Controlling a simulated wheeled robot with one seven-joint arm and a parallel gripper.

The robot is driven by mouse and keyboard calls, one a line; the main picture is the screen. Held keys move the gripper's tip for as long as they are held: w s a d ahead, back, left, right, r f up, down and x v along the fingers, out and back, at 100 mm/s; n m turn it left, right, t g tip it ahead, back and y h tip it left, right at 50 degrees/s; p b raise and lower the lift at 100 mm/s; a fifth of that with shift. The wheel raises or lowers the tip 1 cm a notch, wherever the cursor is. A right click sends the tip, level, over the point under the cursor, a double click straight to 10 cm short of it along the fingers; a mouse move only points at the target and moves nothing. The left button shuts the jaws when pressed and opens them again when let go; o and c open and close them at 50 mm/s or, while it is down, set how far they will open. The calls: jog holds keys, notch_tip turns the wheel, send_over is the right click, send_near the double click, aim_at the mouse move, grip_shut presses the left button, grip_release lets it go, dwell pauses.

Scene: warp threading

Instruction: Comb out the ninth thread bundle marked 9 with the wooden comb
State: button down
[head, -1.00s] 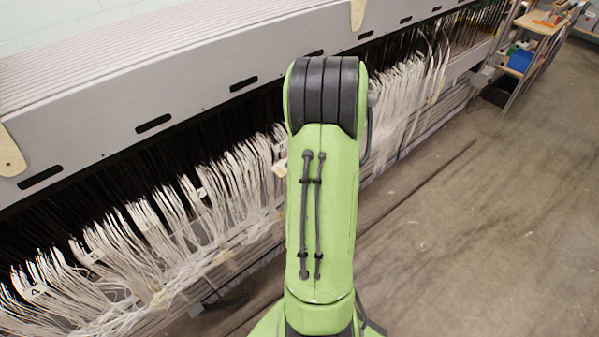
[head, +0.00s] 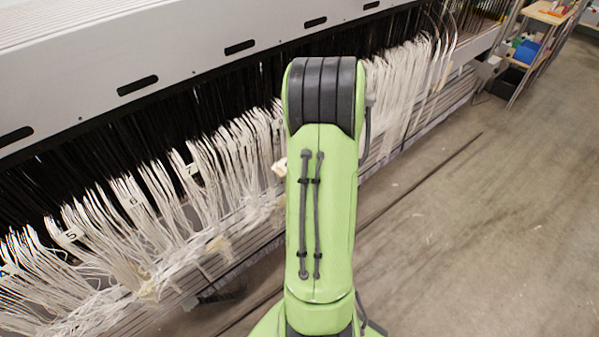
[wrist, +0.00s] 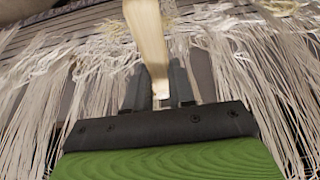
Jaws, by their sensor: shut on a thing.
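My gripper (wrist: 158,88) is shut on the pale wooden comb (wrist: 148,35), which sticks out from between the dark fingers in the wrist view. White threads hang on both sides of it; I cannot tell whether the comb touches them. In the head view my green arm hides the gripper, and a small pale piece beside the arm (head: 280,167) looks like part of the comb. White thread bundles (head: 150,215) hang in a row along the loom, with tags 5 (head: 71,236), 6 (head: 133,201) and 7 (head: 191,168) readable. No tag 9 is readable; my arm covers part of the row.
The loom's grey beam (head: 190,60) runs above dark heddles and the threads. Loose tangled threads (head: 150,288) lie along the lower rails. A shelf cart (head: 530,50) with boxes stands at the back right. The concrete floor (head: 480,220) on the right is clear.

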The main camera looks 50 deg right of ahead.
notch_tip(320, 180, down, 14)
jog(key=b, duration=0.5)
jog(key=shift+w, duration=0.25)
dwell(0.3)
jog(key=shift+s+a, duration=0.2)
jog(key=shift+s, duration=0.8)
jog(key=shift+s+a, duration=0.2)
jog(key=shift+s, duration=0.8)
jog(key=s+a, duration=0.1)
jog(key=s, duration=0.5)
jog(key=shift+a, duration=0.15)
